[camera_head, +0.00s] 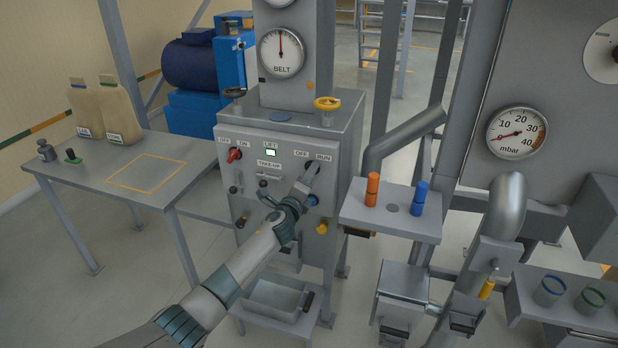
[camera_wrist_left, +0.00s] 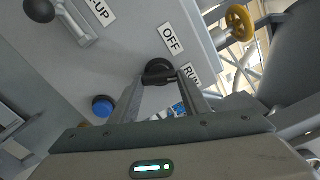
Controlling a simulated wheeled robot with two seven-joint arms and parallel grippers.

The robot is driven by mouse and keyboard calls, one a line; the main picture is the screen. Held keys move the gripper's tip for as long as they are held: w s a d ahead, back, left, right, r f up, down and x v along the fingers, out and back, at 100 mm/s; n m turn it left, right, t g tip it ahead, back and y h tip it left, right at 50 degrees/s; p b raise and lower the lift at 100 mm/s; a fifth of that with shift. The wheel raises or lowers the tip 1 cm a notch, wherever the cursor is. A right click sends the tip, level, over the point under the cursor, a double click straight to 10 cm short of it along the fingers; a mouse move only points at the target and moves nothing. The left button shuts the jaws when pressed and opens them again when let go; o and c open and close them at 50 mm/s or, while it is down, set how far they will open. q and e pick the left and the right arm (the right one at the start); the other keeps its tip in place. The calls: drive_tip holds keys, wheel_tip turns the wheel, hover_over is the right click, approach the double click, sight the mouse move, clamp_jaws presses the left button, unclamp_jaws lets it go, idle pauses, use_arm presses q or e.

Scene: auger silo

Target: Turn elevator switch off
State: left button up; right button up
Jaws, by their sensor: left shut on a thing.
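My left gripper (camera_head: 314,168) reaches from the lower left to the OFF/RUN switch at the right of the grey control panel (camera_head: 262,205). In the left wrist view this switch is a black rotary knob (camera_wrist_left: 160,71) beside the OFF label (camera_wrist_left: 171,40) and the RUN label (camera_wrist_left: 192,76). The fingers (camera_wrist_left: 162,92) of my left gripper are shut on the knob, one on each side. The knob's bar points roughly toward RUN; its exact angle is hard to tell. My right gripper is not in view.
A red knob (camera_head: 234,155) under OFF/ON sits left on the panel. A crank with a black ball (camera_wrist_left: 40,10) and a blue button (camera_wrist_left: 103,105) are close to my gripper. A yellow handwheel (camera_head: 327,103) tops the cabinet. A shelf (camera_head: 392,222) juts out at right.

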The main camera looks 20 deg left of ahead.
use_arm(q)
drive_tip(key=n+b, duration=0.1)
drive_tip(key=n, duration=0.9)
drive_tip(key=shift+r+n, duration=0.15)
drive_tip(key=shift+n, duration=0.25)
drive_tip(key=o, duration=1)
drive_tip(key=shift+o, duration=0.2)
drive_tip(key=shift+s, duration=0.1)
